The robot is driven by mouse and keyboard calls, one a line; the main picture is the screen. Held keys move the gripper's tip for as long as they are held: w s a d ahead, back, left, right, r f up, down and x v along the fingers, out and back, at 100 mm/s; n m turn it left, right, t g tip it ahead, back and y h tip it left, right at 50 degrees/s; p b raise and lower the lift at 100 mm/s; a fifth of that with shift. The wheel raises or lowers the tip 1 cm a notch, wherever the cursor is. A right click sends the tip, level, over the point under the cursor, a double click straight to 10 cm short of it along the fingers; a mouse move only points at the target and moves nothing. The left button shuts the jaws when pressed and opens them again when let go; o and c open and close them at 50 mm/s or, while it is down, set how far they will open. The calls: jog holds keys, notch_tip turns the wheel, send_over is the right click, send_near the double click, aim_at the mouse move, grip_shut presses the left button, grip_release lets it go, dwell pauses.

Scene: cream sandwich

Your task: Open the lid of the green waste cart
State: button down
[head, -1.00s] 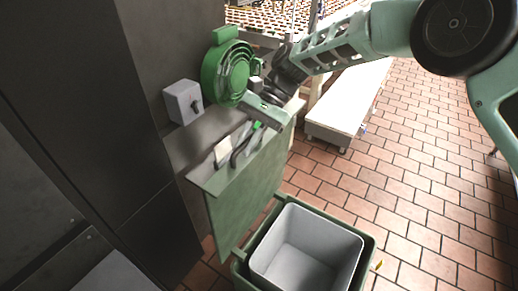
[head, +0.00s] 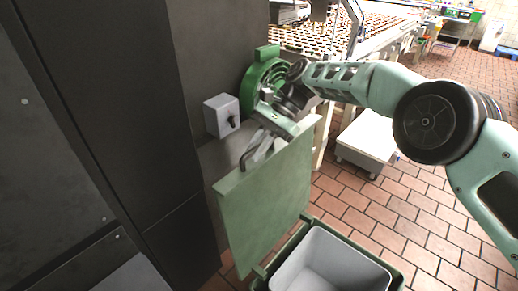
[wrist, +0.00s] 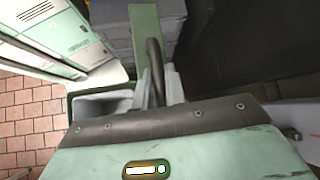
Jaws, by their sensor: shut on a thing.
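The green waste cart (head: 388,262) stands at the bottom of the head view, with a grey inner bin (head: 330,265). Its flat green lid (head: 268,195) is raised and stands roughly upright at the cart's far left side. A dark bar handle (wrist: 154,62) is by the lid's top edge. My gripper (head: 258,148) is at that edge in the head view. In the wrist view my gripper (wrist: 159,88) has its two fingers either side of the handle, shut on it. The handle's lower part is hidden by the gripper body.
A dark cabinet wall (head: 120,120) rises close left of the lid. A grey switch box (head: 222,115) and a green hose reel (head: 265,80) are on the wall behind. A white low platform (head: 365,143) stands behind right. Tiled floor (head: 430,225) is clear at right.

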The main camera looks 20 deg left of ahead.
jog(key=c, duration=1.5)
grip_release()
jog(key=shift+o, duration=0.2)
jog(key=shift+r, duration=0.1)
notch_tip(320, 180, up, 10)
jog(key=b, duration=0.2)
jog(key=shift+b, duration=0.35)
